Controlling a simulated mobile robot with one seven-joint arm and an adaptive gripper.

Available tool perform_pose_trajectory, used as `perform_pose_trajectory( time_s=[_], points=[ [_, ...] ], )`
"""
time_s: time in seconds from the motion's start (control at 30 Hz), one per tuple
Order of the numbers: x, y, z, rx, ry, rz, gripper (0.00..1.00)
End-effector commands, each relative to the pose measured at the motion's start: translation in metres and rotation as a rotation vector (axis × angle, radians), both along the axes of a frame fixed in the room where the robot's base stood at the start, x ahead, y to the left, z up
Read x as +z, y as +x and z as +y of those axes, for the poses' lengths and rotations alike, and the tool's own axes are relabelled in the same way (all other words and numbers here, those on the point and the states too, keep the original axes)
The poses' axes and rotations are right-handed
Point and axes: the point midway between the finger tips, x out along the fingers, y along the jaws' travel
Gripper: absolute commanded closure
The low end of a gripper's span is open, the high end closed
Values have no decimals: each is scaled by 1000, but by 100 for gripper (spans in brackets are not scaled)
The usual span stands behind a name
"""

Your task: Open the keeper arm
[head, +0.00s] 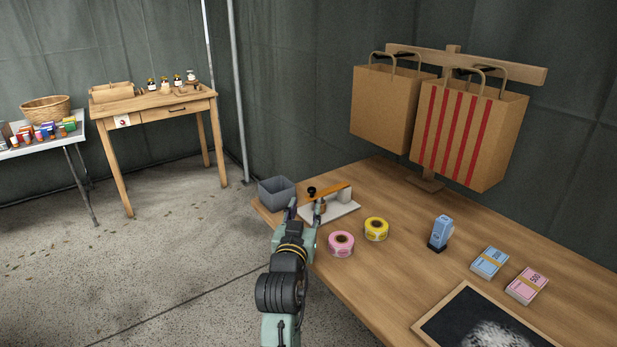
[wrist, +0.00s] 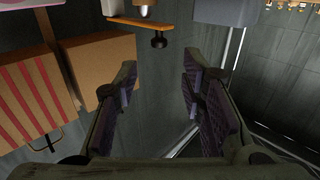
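The keeper arm (head: 330,189) is an orange bar with a black knob (head: 311,191) at its left end. It lies across the top of a small fixture with a white base (head: 345,209), joined to a pale block at the right. The arm (wrist: 143,22) and knob (wrist: 158,42) also show at the top of the wrist view, beyond my fingertips. My gripper (head: 305,208) is open and empty, in front of the fixture near the knob end. In the wrist view, my gripper (wrist: 160,72) has its fingers wide apart, touching nothing. It partly hides the base in the head view.
A grey bin (head: 276,192) stands left of the fixture. A pink roll (head: 341,244) and a yellow roll (head: 376,229) are close to its right. A blue stamp (head: 440,233), banded note stacks and a dark board lie farther right. Paper bags (head: 385,105) hang behind.

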Motion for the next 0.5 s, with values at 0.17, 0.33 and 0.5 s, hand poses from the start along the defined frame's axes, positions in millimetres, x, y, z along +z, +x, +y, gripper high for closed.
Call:
perform_pose_trajectory(
  time_s=[0.17,0.33,0.5],
  points=[
    [1,18,-5,-5,1,4,63],
    [2,50,-10,-5,2,4,63],
    [2,80,-14,-3,1,3,63]
  ],
)
